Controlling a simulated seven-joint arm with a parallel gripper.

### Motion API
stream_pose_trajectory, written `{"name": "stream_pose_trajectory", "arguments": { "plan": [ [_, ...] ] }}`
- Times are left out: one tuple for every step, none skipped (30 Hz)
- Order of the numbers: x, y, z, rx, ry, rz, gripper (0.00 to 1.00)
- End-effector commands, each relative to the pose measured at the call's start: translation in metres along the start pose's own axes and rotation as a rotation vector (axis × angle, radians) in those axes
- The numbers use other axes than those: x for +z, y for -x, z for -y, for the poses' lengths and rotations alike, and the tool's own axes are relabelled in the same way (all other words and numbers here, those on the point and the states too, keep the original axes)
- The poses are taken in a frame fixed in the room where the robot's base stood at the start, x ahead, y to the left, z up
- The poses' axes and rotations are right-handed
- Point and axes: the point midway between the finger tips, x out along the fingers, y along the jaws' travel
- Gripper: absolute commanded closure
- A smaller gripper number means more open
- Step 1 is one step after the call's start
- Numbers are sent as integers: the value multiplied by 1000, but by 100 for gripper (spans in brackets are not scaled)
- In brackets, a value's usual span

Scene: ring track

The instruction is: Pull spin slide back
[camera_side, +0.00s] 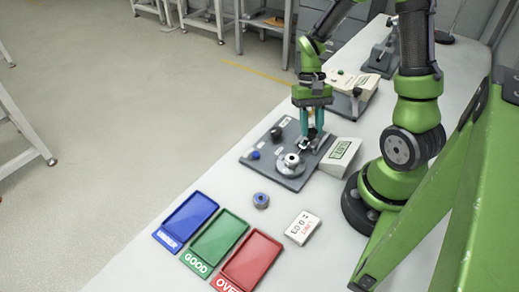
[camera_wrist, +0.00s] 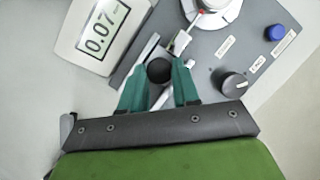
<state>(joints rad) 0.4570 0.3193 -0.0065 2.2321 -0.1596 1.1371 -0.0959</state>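The spin slide's round black knob (camera_wrist: 159,71) sits between my two teal fingertips in the wrist view. My gripper (camera_side: 312,133) points down over the right back part of the grey gauge plate (camera_side: 297,182); it also shows in the wrist view (camera_wrist: 160,78). The fingers appear to touch the knob on both sides, shut on it. The slide's metal bar (camera_wrist: 181,41) runs from near the knob towards the round silver spin fixture (camera_side: 290,163), whose edge shows at the top of the wrist view.
A display (camera_wrist: 99,34) reading 0.07 stands beside the plate. The plate bears a black dial (camera_wrist: 233,84) and a blue button (camera_wrist: 275,33). A blue-grey ring (camera_side: 261,200), a limit card (camera_side: 302,228) and blue, green and red trays (camera_side: 219,238) lie in front.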

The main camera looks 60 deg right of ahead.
Motion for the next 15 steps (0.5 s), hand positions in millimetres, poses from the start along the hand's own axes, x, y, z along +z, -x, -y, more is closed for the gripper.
{"name": "stream_pose_trajectory", "arguments": {
  "plan": [
    [0, 0, 0, 0, 0, 0, 77],
    [0, 0, 0, 0, 0, 0, 82],
    [0, 0, 0, 0, 0, 0, 88],
    [0, 0, 0, 0, 0, 0, 93],
    [0, 0, 0, 0, 0, 0, 97],
    [0, 0, 0, 0, 0, 0, 100],
    [0, 0, 0, 0, 0, 0, 100],
    [0, 0, 0, 0, 0, 0, 100],
    [0, 0, 0, 0, 0, 0, 100],
    [0, 0, 0, 0, 0, 0, 100],
    [0, 0, 0, 0, 0, 0, 100],
    [-1, 1, 0, 0, 0, -1, 100],
    [-2, 1, -1, -1, -1, -1, 100],
    [-3, 2, -3, -1, -1, -1, 100],
    [-6, 3, -6, -2, -3, -1, 100]
  ]
}}
